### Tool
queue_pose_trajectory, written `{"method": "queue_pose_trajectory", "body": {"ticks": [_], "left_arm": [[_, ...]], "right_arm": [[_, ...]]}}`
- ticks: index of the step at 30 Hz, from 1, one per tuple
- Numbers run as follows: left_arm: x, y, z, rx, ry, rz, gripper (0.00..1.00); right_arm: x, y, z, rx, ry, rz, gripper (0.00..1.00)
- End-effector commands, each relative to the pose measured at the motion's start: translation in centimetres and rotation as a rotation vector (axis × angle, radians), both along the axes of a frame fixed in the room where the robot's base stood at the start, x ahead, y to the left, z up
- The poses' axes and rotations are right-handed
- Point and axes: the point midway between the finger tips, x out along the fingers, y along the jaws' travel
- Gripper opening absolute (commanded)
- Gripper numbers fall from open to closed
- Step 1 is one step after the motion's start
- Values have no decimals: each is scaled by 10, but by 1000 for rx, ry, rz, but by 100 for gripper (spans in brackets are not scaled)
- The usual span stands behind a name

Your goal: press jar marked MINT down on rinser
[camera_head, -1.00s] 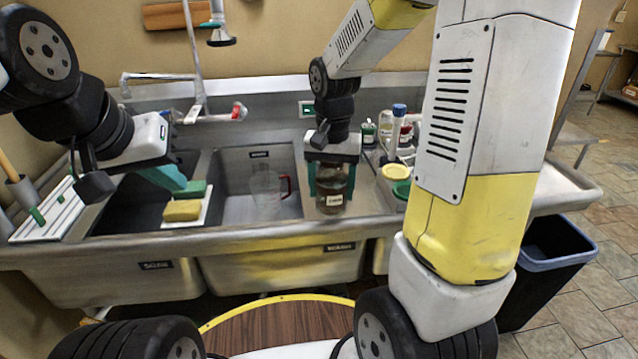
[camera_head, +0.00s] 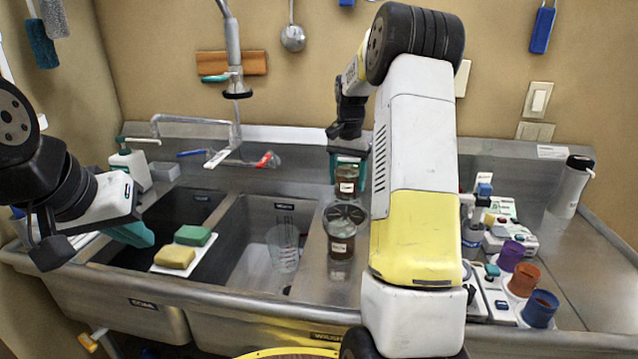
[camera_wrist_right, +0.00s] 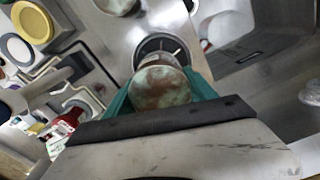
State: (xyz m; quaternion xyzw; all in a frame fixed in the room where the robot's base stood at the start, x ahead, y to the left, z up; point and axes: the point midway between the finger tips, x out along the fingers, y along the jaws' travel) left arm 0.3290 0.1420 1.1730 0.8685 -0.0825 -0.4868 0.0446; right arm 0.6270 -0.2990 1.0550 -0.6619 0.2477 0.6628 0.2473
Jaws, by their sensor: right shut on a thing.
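My right gripper (camera_head: 347,172) is shut on a dark jar (camera_head: 347,188) with a white label, at the back of the counter right of the sink. The label is too small to read surely. The right wrist view shows this jar's mottled top (camera_wrist_right: 162,90) between the teal fingers. The rinser (camera_head: 346,212), a dark round spoked piece, is just in front of the held jar; it also shows in the right wrist view (camera_wrist_right: 160,45). The held jar is beside the rinser, not over it. A second labelled jar (camera_head: 341,247) stands in front. My left gripper (camera_head: 132,234) hangs over the left basin.
The sink has two basins; a clear pitcher (camera_head: 284,248) is in the right one. A green sponge (camera_head: 193,235) and yellow sponge (camera_head: 174,257) lie on a white tray. Coloured cups (camera_head: 524,279) and bottles crowd the counter right of my arm. A tap (camera_head: 236,130) stands behind.

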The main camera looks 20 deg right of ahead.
Motion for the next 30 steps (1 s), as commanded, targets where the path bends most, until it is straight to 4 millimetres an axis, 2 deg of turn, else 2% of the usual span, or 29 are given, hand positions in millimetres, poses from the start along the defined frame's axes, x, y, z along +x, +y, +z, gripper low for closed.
{"method": "queue_pose_trajectory", "body": {"ticks": [5, 21, 30], "left_arm": [[0, 0, 0, 0, 0, 0, 0], [0, 0, 0, 0, 0, 0, 0], [0, 0, 0, 0, 0, 0, 0]], "right_arm": [[4, -8, -5, 1, -1, -14, 16], [4, -7, -53, 1, -1, -13, 16], [4, -7, -59, 1, -1, -13, 16]]}}
